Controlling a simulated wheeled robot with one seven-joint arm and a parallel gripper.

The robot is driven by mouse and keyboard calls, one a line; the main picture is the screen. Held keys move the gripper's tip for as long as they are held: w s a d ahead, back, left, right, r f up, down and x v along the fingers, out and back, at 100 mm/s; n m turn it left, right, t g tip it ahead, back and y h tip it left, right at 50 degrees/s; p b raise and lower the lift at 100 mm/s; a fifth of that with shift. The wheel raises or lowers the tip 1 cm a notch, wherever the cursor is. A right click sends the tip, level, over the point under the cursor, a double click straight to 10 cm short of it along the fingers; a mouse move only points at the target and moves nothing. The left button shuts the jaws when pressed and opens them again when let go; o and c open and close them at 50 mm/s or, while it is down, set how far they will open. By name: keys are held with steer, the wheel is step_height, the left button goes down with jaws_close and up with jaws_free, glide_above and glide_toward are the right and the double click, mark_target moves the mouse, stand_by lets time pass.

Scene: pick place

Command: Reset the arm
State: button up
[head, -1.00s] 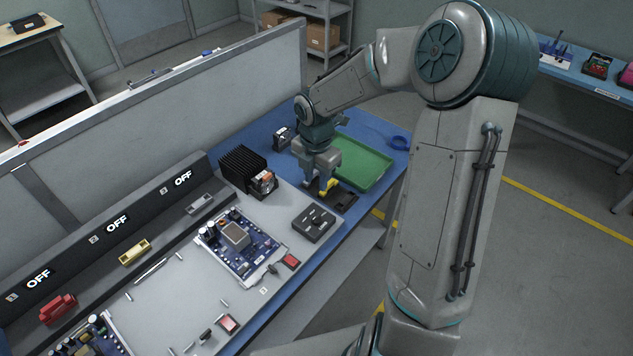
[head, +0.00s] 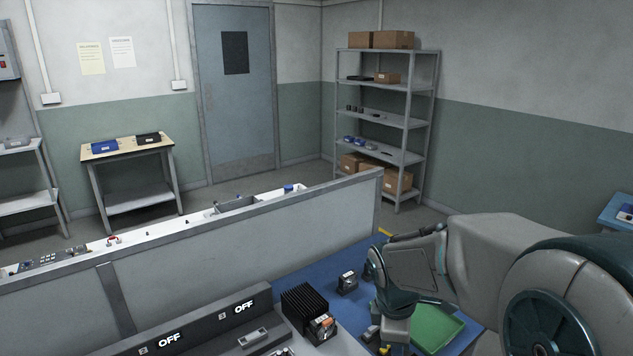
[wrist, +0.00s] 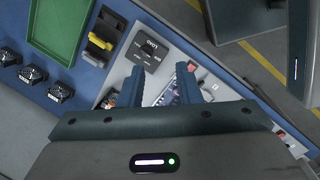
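My gripper (wrist: 160,80) shows in the wrist view with its two fingers apart and nothing held between them. It hangs over the blue bench (wrist: 110,78). A circuit board on the grey work surface shows beyond the gap between the fingers. In the head view my arm reaches in from the right, and my gripper is low in the picture, partly cut off by the bottom edge. A yellow part (wrist: 100,41) lies in a dark holder beside the gripper in the wrist view, apart from the fingers.
A green tray (wrist: 40,50) lies on the bench; it also shows in the head view (head: 455,327). A black finned heatsink unit (head: 304,306) and a small dark device (head: 347,281) stand nearby. A dark box (wrist: 150,48) lies near the fingertips. A grey partition (head: 230,258) borders the bench.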

steer(key=s+r+m+t+y, duration=0.1)
steer(key=s+r+m, duration=0.2)
steer(key=s+m, duration=0.3)
steer(key=s+r+m+t+y, duration=0.1)
steer(key=s+r+m, duration=0.2)
steer(key=s+m, duration=0.4)
steer(key=shift+a+r+m+t, duration=0.3)
steer(key=shift+r+m+t, duration=0.1)
steer(key=shift+m, duration=0.5)
